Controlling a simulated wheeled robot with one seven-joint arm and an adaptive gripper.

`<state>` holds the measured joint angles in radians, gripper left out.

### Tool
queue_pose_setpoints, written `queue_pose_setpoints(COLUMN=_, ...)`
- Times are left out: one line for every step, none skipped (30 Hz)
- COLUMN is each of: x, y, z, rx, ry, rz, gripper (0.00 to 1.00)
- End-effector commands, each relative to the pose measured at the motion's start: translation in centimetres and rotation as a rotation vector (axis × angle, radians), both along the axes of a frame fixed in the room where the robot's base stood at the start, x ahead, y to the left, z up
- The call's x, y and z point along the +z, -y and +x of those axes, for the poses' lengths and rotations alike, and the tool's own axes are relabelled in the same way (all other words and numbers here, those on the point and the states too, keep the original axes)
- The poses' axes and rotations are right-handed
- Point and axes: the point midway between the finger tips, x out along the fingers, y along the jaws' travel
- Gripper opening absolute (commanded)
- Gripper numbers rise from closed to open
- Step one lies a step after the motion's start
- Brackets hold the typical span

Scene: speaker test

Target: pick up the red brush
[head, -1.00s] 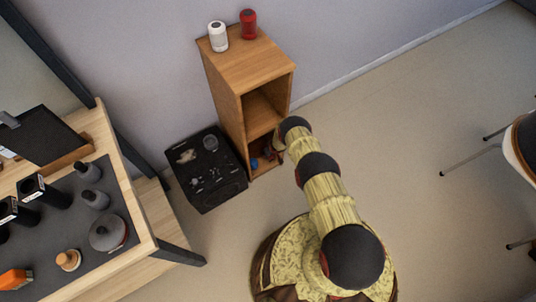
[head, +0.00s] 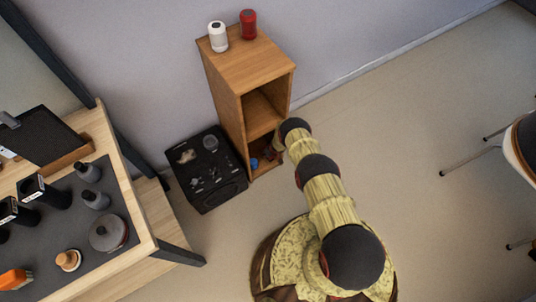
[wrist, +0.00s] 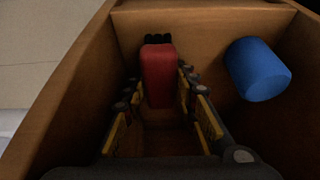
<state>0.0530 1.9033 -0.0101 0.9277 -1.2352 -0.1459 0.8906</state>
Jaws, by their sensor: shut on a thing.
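The red brush (wrist: 159,75) shows in the wrist view inside the lower compartment of the wooden shelf (wrist: 230,20), with dark bristles at its far end. My gripper (wrist: 158,88) reaches into this compartment, its two fingers on either side of the brush's red body, shut on it. In the head view the arm extends to the shelf (head: 236,115), and the gripper is mostly hidden at the compartment opening. I cannot tell in the wrist view whether the brush touches the compartment floor.
A blue cylinder (wrist: 257,69) lies right of the brush in the same compartment, near the side wall. A black speaker box (head: 207,170) stands left of the shelf. A white cylinder (head: 218,37) and a red cylinder (head: 248,24) stand on top. Open floor lies right.

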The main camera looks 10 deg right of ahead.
Motion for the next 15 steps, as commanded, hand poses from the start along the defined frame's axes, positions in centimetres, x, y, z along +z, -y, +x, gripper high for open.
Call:
queue_pose_setpoints(x=0.0, y=0.0, z=0.0, rx=0.0, ry=0.0, rz=0.0, gripper=0.16)
queue_pose_setpoints(x=0.0, y=0.0, z=0.0, rx=0.0, ry=0.0, rz=0.0, gripper=0.15)
queue_pose_setpoints(x=0.0, y=0.0, z=0.0, rx=0.0, ry=0.0, rz=0.0, gripper=0.12)
queue_pose_setpoints(x=0.0, y=0.0, z=-0.01, rx=0.0, ry=0.0, rz=0.0, gripper=0.11)
queue_pose_setpoints(x=0.0, y=0.0, z=-0.01, rx=0.0, ry=0.0, rz=0.0, gripper=0.09)
queue_pose_setpoints(x=0.0, y=0.0, z=-0.01, rx=0.0, ry=0.0, rz=0.0, gripper=0.07)
queue_pose_setpoints(x=0.0, y=0.0, z=-0.01, rx=0.0, ry=0.0, rz=0.0, gripper=0.05)
queue_pose_setpoints(x=0.0, y=0.0, z=-0.01, rx=0.0, ry=0.0, rz=0.0, gripper=0.03)
queue_pose_setpoints(x=0.02, y=0.0, z=0.02, rx=0.0, ry=0.0, rz=0.0, gripper=0.02)
queue_pose_setpoints(x=0.02, y=0.0, z=0.02, rx=0.0, ry=0.0, rz=0.0, gripper=0.02)
queue_pose_setpoints(x=0.02, y=0.0, z=0.02, rx=0.0, ry=0.0, rz=0.0, gripper=0.02)
queue_pose_setpoints(x=0.02, y=0.0, z=0.02, rx=0.0, ry=0.0, rz=0.0, gripper=0.02)
queue_pose_setpoints(x=0.02, y=0.0, z=0.01, rx=0.0, ry=0.0, rz=0.0, gripper=0.02)
queue_pose_setpoints(x=0.02, y=0.0, z=0.01, rx=0.0, ry=0.0, rz=0.0, gripper=0.02)
queue_pose_setpoints(x=0.03, y=-0.01, z=0.02, rx=0.0, ry=0.0, rz=0.0, gripper=0.02)
